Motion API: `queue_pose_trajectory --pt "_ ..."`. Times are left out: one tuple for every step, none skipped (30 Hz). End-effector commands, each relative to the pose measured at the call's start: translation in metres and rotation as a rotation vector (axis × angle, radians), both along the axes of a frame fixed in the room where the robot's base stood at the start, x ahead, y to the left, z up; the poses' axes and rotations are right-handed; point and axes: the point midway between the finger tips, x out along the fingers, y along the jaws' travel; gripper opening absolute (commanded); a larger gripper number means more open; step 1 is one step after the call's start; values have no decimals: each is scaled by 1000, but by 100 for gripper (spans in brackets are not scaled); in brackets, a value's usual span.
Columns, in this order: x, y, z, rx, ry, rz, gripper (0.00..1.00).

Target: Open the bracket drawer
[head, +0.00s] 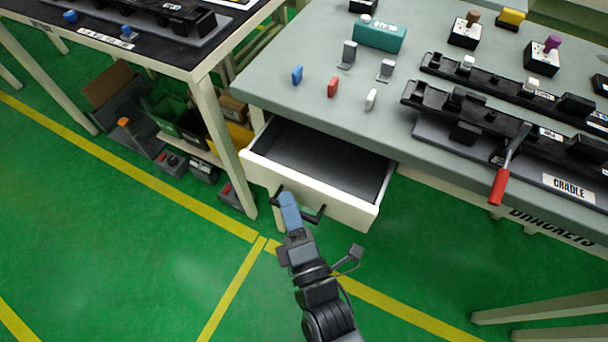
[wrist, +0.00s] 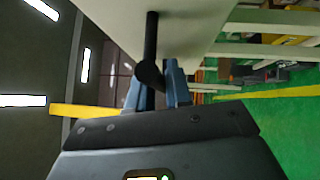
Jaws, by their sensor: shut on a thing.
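The white drawer (head: 345,207) stands pulled out from under the grey workbench, with its dark inside visible and empty. Its black bar handle (head: 313,215) runs across the front face. My gripper (head: 287,200) is at the handle, with its blue fingers shut on the bar. In the wrist view the handle (wrist: 151,45) reaches down between the two blue fingers of my gripper (wrist: 158,92), and the pale drawer front (wrist: 195,25) is close behind it. The part of the bar between the fingertips is partly hidden.
The workbench top (head: 300,50) carries small clips, a teal box (head: 380,35), black rails and a red-handled tool (head: 500,185) near its front edge. A label reading BRACKETS (head: 552,227) is under the bench edge. A second table (head: 190,60) stands left. Green floor is clear in front.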

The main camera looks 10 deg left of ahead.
Motion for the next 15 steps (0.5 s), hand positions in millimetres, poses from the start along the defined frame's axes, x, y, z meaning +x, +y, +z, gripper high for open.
queue_pose_trajectory --pt "-11 2 0 -1 6 -4 0" --pt "-17 4 0 0 5 -4 0" --pt "-24 7 0 0 4 -3 0" --pt "-29 9 0 0 4 -3 0" --pt "-34 11 0 0 4 -2 0" --pt "-39 13 0 0 3 -3 0" --pt "-42 14 0 1 2 -3 0" --pt "-45 15 -1 1 2 -3 0" --pt "-49 17 -1 0 2 -2 0" --pt "-51 17 -1 -1 1 -2 0" --pt "-52 18 -1 -1 1 -2 0" --pt "-54 18 -1 -2 1 -3 0" --pt "-54 19 -1 -2 0 -2 0" --pt "-55 19 -1 -2 0 -1 0" --pt "-56 19 -1 -2 0 -1 0"
